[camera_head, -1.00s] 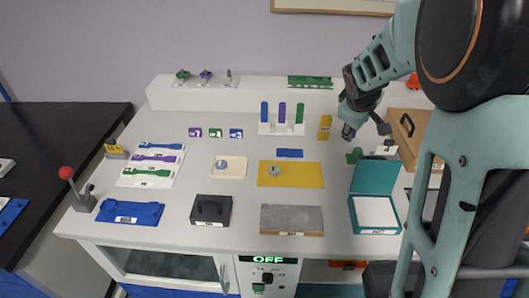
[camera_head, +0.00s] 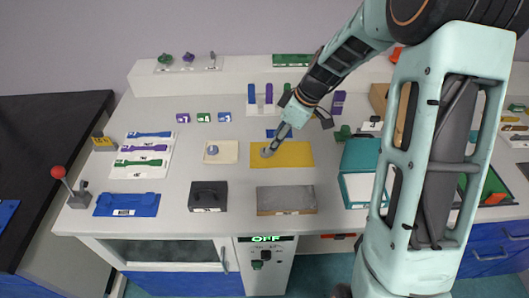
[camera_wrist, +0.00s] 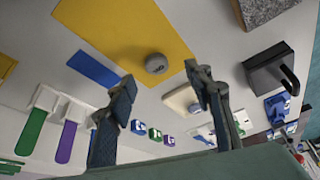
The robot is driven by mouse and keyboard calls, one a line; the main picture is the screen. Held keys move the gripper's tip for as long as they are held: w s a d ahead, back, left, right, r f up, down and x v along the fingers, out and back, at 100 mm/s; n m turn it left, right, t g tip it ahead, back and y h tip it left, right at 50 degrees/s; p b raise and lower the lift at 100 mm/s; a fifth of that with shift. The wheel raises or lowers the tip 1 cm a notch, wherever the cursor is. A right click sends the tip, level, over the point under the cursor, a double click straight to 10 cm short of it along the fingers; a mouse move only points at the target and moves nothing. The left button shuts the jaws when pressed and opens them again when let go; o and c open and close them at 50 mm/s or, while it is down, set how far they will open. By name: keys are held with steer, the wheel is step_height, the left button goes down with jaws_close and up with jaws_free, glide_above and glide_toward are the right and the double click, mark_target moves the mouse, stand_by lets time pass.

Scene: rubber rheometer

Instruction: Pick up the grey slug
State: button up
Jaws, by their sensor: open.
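The grey slug is a short round grey piece with a small raised middle. It lies on the yellow mat (camera_head: 297,154), and in the wrist view the slug (camera_wrist: 156,63) shows whole on the same mat (camera_wrist: 110,22). In the head view the slug (camera_head: 266,153) is at the mat's left part, beside one finger's tip. My gripper (camera_head: 299,134) is over the mat. In the wrist view my gripper (camera_wrist: 163,84) is open and empty, with the slug appearing between and beyond the fingertips. I cannot tell the exact height of the fingers above the mat.
A beige pad (camera_head: 228,146) with another small grey-blue piece is left of the mat. A blue strip (camera_wrist: 95,68), a white rack (camera_wrist: 50,97) with coloured strips, a black handled box (camera_head: 208,196) and a grey stone-like slab (camera_head: 286,200) surround it. A teal box (camera_head: 360,155) stands right.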

steer(key=shift+w+p+x, duration=0.1)
steer(key=shift+p+x, duration=0.15)
steer(key=shift+x, duration=1.25)
steer(key=shift+w+p+x, duration=0.15)
steer(key=shift+p+x, duration=0.05)
steer(key=shift+x, duration=1.25)
steer(key=shift+d, duration=0.15)
steer(key=c, duration=1)
